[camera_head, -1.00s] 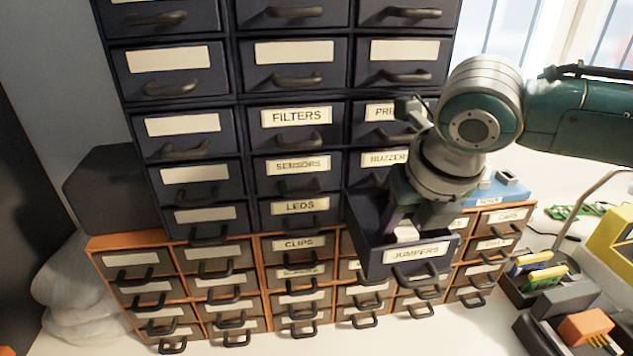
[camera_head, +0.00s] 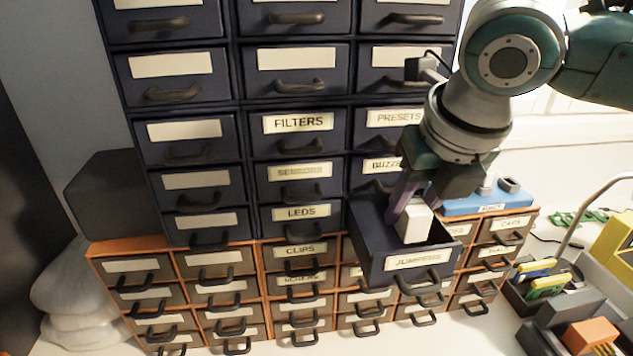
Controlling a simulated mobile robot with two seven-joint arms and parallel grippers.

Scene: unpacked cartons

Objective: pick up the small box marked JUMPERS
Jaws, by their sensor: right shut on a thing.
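A dark drawer marked JUMPERS (camera_head: 372,247) is pulled out from the cabinet. My right gripper (camera_head: 409,212) points down over the open drawer. It is shut on a small white box (camera_head: 415,224), held at the drawer's opening behind the front panel. I can read no marking on the box itself; the word JUMPERS shows on the drawer's label (camera_head: 417,260). The fingers hide part of the box and of the drawer's inside. My left gripper is not in view.
Closed dark drawers, such as FILTERS (camera_head: 300,122) and LEDS (camera_head: 302,213), stand behind and left. Smaller drawers with orange frames, such as CLIPS (camera_head: 300,250), lie below. A blue case (camera_head: 490,205) and a grey organiser (camera_head: 565,325) are at right.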

